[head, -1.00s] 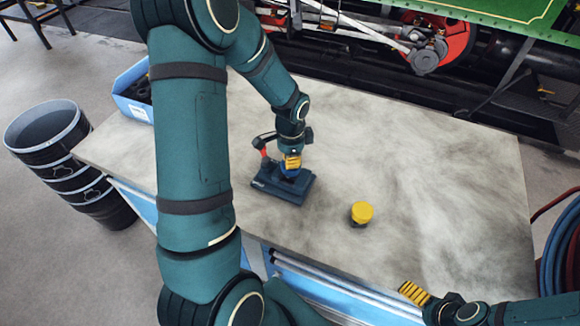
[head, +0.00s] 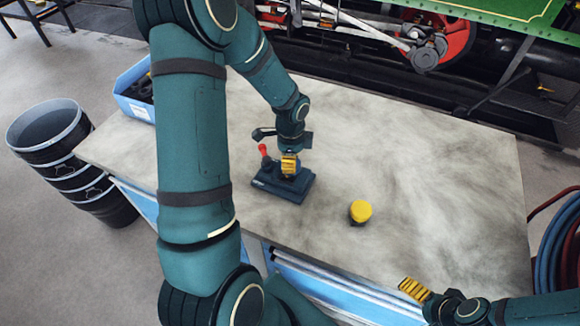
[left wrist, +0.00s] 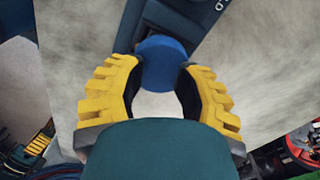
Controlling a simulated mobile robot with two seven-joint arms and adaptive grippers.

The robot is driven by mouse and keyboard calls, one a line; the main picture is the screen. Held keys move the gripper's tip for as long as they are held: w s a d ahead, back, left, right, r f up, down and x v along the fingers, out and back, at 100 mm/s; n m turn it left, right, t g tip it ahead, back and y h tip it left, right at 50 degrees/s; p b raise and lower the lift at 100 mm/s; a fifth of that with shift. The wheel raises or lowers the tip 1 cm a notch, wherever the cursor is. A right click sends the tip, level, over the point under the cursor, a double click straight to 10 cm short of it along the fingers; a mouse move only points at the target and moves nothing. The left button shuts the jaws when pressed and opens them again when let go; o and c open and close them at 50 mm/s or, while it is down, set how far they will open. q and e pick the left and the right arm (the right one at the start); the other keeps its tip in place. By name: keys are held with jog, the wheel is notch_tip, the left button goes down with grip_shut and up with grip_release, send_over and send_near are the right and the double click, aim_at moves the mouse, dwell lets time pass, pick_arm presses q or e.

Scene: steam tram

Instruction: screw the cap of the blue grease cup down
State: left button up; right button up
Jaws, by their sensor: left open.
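The blue cap (left wrist: 163,62) of the grease cup shows in the left wrist view, above a dark blue block-like fixture (left wrist: 190,22). In the head view the fixture (head: 272,185) stands on the worktable, and the cap is hidden behind my left gripper (head: 290,168). My left gripper is open, pointing down over the cup. In the left wrist view its yellow fingers (left wrist: 158,95) stand on either side of the cap; I cannot tell whether they touch it. My right gripper (head: 414,290) is at the table's front edge, away from the cup; its opening is unclear.
A yellow-capped cup (head: 360,211) stands on the worktable (head: 430,180) right of the fixture. A blue bin (head: 133,97) is at the back left corner. The table's right half is mostly clear.

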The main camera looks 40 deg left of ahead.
pick_arm(q)
jog(key=shift+r+p, duration=1.9)
jog(key=shift+r, duration=0.6)
